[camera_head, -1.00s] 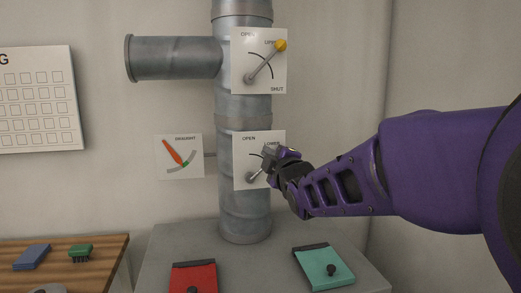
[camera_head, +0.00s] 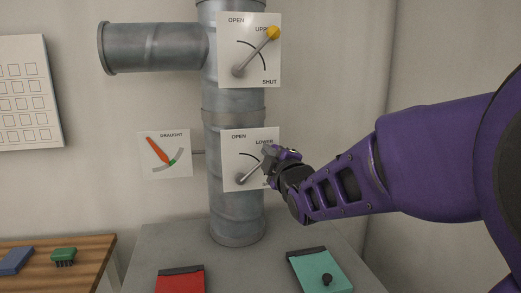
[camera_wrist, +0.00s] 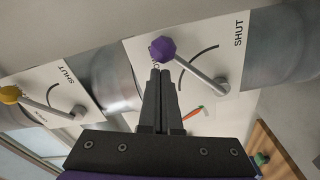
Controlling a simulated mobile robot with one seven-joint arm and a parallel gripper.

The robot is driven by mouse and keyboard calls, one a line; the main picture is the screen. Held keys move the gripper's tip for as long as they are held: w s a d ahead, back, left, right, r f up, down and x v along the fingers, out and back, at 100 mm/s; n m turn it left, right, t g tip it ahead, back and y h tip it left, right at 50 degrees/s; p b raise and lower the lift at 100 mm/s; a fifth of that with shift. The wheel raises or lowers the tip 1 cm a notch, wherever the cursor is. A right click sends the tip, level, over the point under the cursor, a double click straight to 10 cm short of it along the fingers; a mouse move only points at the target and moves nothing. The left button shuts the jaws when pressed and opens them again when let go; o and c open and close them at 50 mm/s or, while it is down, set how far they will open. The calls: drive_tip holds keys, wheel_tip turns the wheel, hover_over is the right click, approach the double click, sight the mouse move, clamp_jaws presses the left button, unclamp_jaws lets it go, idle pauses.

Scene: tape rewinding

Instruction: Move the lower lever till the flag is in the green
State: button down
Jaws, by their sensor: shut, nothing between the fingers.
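The lower lever (camera_head: 251,172) is a grey rod on the white lower plate (camera_head: 231,154), slanting up and right from its pivot. Its purple knob (camera_wrist: 162,48) shows in the wrist view; in the head view my gripper hides it. My gripper (camera_head: 268,153) is shut and empty at the lever's knob end. In the wrist view its fingertips (camera_wrist: 160,73) lie just beside the knob; I cannot tell whether they touch. The draught gauge (camera_head: 182,168) has an orange flag (camera_head: 157,149) whose lower tip is close to the green patch (camera_head: 172,162); exact overlap is unclear.
The upper lever with a yellow knob (camera_head: 272,33) is on a similar plate above. Both plates are on a grey pipe (camera_head: 236,218). A red box (camera_head: 181,281) and a teal box (camera_head: 319,270) lie on the grey surface below. A wooden table (camera_head: 90,252) stands left.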

drive_tip(key=shift+f, duration=0.1)
idle(0.3)
drive_tip(key=shift+w+d+f+b, duration=0.25)
drive_tip(key=shift+d+b, duration=0.3)
drive_tip(key=shift+b, duration=0.65)
drive_tip(key=shift+s, duration=0.1)
